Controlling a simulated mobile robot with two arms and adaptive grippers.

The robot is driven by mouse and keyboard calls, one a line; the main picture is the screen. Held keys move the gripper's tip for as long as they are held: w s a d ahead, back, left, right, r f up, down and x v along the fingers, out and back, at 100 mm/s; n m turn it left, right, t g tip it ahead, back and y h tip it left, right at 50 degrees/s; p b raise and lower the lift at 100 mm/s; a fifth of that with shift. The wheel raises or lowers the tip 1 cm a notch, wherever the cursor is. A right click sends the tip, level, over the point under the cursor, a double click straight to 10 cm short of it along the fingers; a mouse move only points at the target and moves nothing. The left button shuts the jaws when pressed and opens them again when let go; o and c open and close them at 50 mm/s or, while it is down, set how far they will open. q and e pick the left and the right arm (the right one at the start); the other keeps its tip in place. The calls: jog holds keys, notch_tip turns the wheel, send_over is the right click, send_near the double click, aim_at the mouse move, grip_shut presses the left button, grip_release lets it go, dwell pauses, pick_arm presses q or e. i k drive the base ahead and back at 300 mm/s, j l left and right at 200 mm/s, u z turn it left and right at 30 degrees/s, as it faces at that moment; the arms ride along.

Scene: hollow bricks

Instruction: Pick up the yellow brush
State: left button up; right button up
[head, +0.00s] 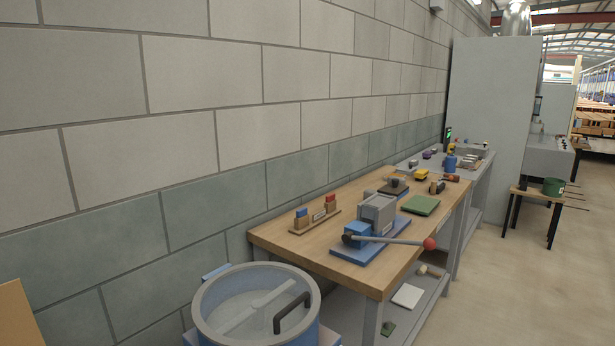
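No other yellow thing that looks like a brush shows clearly. Neither of my grippers is in view.
A wooden workbench (285,243) along the block wall carries a blue lever press (374,215), a green plate (420,205) and a small rack (315,219). A round clear-lidded drum (210,325) stands in front. Open floor (500,290) lies to the right.

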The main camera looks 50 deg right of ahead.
aim_at(421, 174)
jog(key=z, duration=2.25)
